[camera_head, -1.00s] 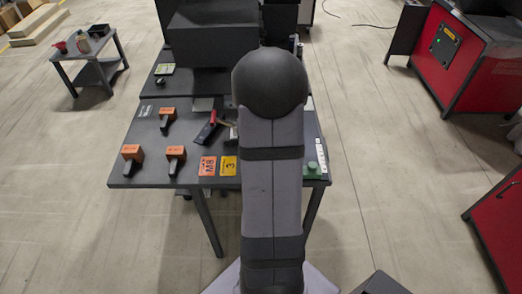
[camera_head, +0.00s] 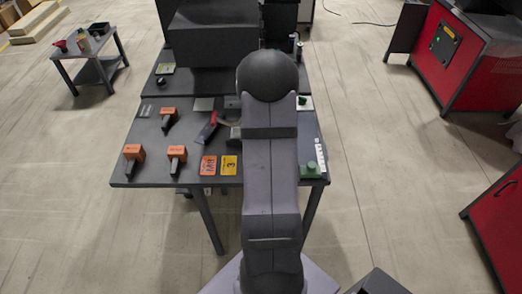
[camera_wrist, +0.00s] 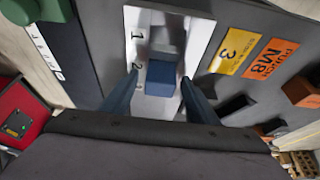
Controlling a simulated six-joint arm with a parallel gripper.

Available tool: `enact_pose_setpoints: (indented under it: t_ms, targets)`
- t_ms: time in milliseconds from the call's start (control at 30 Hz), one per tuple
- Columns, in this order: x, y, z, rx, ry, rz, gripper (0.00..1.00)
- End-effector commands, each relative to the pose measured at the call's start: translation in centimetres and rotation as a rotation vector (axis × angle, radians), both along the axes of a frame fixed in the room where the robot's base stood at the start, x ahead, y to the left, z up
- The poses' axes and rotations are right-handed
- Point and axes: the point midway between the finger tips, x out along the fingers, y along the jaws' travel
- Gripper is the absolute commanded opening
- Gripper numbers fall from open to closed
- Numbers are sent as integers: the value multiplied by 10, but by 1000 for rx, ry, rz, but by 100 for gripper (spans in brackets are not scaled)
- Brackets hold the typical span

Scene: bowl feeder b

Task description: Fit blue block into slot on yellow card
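The blue block (camera_wrist: 161,76) is in the middle of the wrist view, at a white plate (camera_wrist: 138,18) printed with a column of numbers, near the "2". My gripper (camera_wrist: 159,84) has its two fingers on either side of the block, with a narrow gap showing at each side, so it looks open around it. The yellow card (camera_wrist: 235,51) with a "3" lies flat to the right of the plate. It also shows in the head view (camera_head: 229,166), left of my arm. I cannot make out a slot on it. My arm hides the block and gripper in the head view.
An orange card (camera_wrist: 269,59) lies beside the yellow one. Several orange-and-black pieces (camera_head: 133,152) stand on the table's left. A red-handled tool (camera_head: 210,128) lies near the middle. A green block (camera_head: 310,171) and white strip (camera_head: 320,155) are at the right edge.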

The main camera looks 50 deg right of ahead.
Motion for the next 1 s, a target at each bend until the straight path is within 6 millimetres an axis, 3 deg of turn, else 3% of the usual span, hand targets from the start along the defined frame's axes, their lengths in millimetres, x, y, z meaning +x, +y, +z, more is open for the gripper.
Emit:
enact_pose_setpoints:
  t_ms: [33, 200, 600, 1000]
  targets:
    - [0, 0, 0, 0, 0, 0, 43]
    - [0, 0, 0, 1, 1, 0, 4]
    - [1, -1, 8, -2, -1, 1, 4]
    - [1, -1, 66, -4, -4, 0, 4]
